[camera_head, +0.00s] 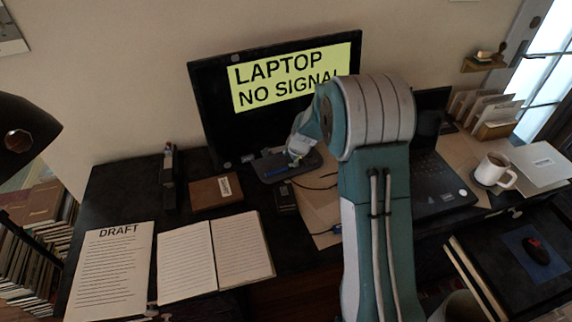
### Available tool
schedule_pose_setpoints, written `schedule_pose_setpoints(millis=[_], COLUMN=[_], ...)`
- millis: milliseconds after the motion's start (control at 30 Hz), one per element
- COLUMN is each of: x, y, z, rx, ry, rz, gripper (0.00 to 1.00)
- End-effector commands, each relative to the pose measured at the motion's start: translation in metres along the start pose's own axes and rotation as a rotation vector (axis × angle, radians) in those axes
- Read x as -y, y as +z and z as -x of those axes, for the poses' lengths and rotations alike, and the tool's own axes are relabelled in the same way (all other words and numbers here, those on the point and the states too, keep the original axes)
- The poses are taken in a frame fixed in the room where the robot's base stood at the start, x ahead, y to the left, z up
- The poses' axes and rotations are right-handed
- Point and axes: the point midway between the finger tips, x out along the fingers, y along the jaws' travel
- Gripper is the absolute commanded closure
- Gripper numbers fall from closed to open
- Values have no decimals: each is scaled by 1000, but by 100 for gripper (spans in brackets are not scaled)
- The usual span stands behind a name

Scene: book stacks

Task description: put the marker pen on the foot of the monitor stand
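The monitor (218,112) stands at the back of the dark desk with a yellow sheet reading "LAPTOP NO SIGNAL" on its screen. The grey foot of the monitor stand (268,162) shows below it, partly hidden by my arm. A small blue, pen-like thing (276,171), probably the marker pen, shows at the foot; I cannot tell whether it rests on it or is just above. My gripper (296,158) is right over the foot, beside the blue thing. Its fingers are too small and hidden to tell whether they are open or touch it.
A brown box (216,191) and a black upright object (169,180) stand left of the foot. A small black object (286,197) lies in front. An open notebook (213,253) and a DRAFT sheet (112,270) lie front left. A laptop (437,182) and mug (494,172) are right.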

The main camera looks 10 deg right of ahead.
Motion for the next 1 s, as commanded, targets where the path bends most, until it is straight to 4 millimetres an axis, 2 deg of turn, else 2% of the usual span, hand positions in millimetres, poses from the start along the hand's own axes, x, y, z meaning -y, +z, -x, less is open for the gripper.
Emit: schedule_pose_setpoints(millis=[100, 367, 433, 667, 1000], x=[1, 0, 1, -5, -32], y=[0, 2, 5, 26, 56], z=[21, 42, 53, 114, 198], rx=[0, 1, 2, 2, -9], ry=[-2, -1, -4, -14, -18], rz=[1, 13, 44, 234, 530], gripper=[47, 47, 47, 47, 47])
